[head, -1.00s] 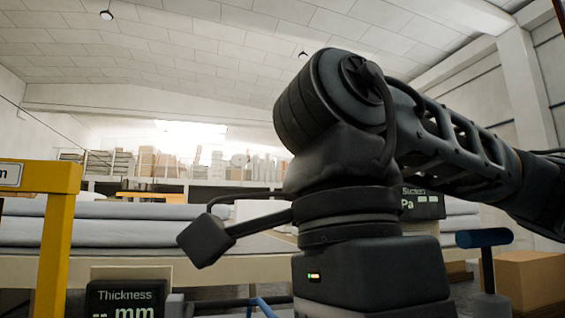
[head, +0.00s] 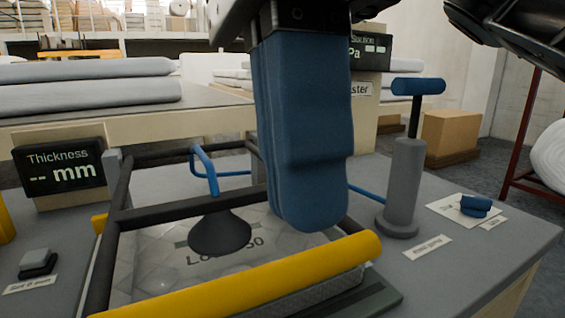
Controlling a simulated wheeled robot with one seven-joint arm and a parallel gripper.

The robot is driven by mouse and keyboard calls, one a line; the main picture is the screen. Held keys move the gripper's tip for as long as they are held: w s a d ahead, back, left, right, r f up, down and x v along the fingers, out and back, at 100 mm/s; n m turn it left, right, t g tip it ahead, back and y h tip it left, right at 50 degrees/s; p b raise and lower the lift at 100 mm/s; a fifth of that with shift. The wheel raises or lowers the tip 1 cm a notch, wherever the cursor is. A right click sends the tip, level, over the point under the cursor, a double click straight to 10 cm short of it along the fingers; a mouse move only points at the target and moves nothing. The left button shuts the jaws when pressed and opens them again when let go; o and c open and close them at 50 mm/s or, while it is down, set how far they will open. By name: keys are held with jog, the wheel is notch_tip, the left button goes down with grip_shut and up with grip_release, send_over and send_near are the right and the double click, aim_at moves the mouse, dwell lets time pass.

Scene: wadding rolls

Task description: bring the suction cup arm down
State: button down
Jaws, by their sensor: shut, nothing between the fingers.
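A dark conical suction cup (head: 220,236) shows near the middle of the bench, in front of a black bar frame (head: 185,208). A thick yellow bar (head: 240,279) runs across the front of this frame. Which bars belong to the suction cup arm is hard to tell. Behind and below the cup is a clear, patterned pad (head: 155,262) with partly hidden lettering. My gripper (head: 305,222) points down with its blue fingers together and empty. It appears in front of the frame's right part, behind or above the yellow bar, and hides part of both frame and pad. Contact is unclear.
A grey hand pump (head: 403,185) with a blue T-handle stands right of the frame. A thickness display (head: 62,170) stands left, and a suction display (head: 370,52) behind. A blue bent tube (head: 204,168) rises behind the cup. Grey rolls (head: 90,92) lie behind.

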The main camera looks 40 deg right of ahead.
jog(key=shift+s+a+r+p, duration=0.2)
jog(key=shift+s+a+r, duration=0.1)
jog(key=shift+s+r, duration=0.65)
jog(key=shift+s+a+r+p, duration=0.2)
jog(key=shift+s+a+r, duration=0.1)
jog(key=shift+s+r, duration=0.65)
